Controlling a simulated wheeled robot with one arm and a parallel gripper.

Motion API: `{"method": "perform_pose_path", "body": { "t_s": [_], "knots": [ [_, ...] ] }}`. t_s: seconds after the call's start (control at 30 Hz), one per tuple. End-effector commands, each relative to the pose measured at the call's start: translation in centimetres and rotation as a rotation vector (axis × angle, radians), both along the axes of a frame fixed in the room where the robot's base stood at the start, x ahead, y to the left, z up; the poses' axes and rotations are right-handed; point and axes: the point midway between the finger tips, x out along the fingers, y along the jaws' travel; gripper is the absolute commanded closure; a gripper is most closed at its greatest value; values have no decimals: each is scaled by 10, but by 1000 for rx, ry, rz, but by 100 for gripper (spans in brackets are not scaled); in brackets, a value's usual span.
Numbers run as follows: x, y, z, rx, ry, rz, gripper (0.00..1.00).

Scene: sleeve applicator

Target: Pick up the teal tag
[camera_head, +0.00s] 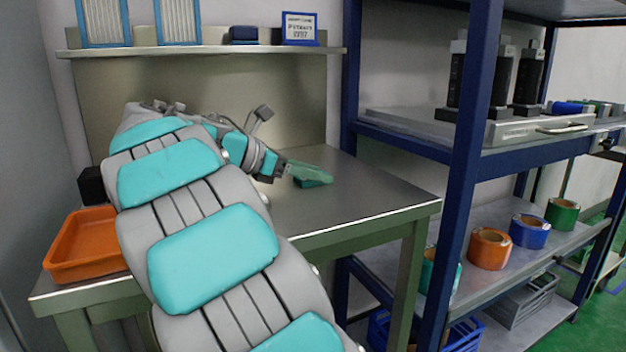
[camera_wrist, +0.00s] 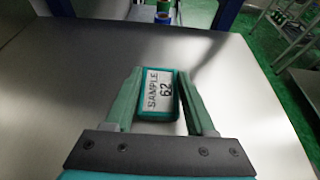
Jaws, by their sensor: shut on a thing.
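The teal tag (camera_wrist: 157,93) is a small flat rectangular block with a teal rim and a white label reading "SAMPLE 62". In the wrist view it lies between the two green fingers of my gripper (camera_wrist: 162,99). My gripper is shut on it. In the head view my gripper (camera_head: 305,171) is low over the right part of the metal table. The tag (camera_head: 313,183) shows there as a dark teal edge under the fingers, mostly hidden by them. I cannot tell whether the tag touches the table.
The metal table (camera_head: 372,196) is clear around my gripper. An orange tray (camera_head: 85,262) sits at its left. A blue-framed shelf rack (camera_head: 468,150) stands close on the right, with several tape rolls, one orange (camera_head: 490,250). A wall shelf (camera_head: 215,50) hangs behind.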

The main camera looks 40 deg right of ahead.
Motion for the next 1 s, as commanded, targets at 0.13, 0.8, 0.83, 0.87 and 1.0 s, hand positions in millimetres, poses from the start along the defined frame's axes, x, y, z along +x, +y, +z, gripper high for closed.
{"method": "perform_pose_path", "body": {
  "t_s": [0.13,0.8,0.83,0.87,1.0],
  "knots": [
    [0,0,0,0,0,0,88],
    [1,0,34,-2,-7,1,100],
    [1,0,41,-1,-6,2,100],
    [1,0,49,-2,-7,1,100],
    [1,0,88,-2,-9,1,100]
  ]
}}
